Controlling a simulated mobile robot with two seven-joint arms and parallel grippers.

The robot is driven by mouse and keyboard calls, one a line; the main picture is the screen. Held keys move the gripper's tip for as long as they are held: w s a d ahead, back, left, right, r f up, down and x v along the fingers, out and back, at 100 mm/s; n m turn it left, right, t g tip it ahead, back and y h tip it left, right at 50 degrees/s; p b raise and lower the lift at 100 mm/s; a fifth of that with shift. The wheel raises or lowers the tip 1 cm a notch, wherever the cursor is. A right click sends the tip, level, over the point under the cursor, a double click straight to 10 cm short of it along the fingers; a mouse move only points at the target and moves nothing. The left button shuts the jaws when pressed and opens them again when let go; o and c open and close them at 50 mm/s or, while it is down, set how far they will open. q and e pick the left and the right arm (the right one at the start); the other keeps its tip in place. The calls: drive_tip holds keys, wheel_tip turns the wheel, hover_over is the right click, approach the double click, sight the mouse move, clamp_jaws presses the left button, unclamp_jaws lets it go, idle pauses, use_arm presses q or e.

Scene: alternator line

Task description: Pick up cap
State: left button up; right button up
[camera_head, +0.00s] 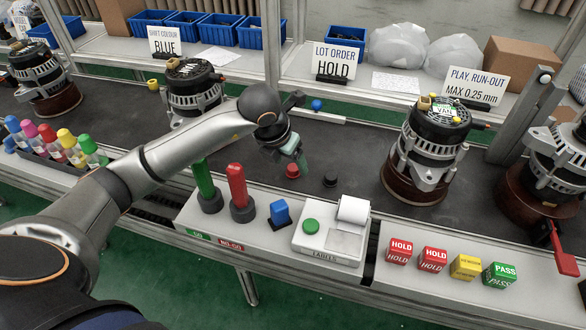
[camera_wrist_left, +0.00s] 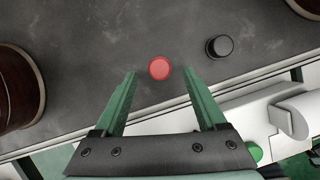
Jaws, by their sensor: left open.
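A red cap (camera_head: 292,171) lies on the dark belt near its front edge. A black cap (camera_head: 330,181) lies just right of it, and a blue cap (camera_head: 317,105) lies farther back. My left gripper (camera_head: 300,160) is above the belt, close to the red cap, and empty. In the left wrist view its green fingers (camera_wrist_left: 160,74) are spread apart, with the red cap (camera_wrist_left: 160,68) showing between the fingertips. The black cap (camera_wrist_left: 219,47) is to the right, outside the fingers. My right gripper is not in view.
Alternators stand along the belt, one (camera_head: 431,150) to the right of the caps. On the front ledge are a green gauge (camera_head: 205,184), a red gauge (camera_head: 237,188), a label printer (camera_head: 333,235) and several marked cubes (camera_head: 466,266). The belt around the caps is clear.

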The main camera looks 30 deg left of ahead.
sight(293, 170)
use_arm(q)
drive_tip(key=shift+x, duration=1.15)
clamp_jaws()
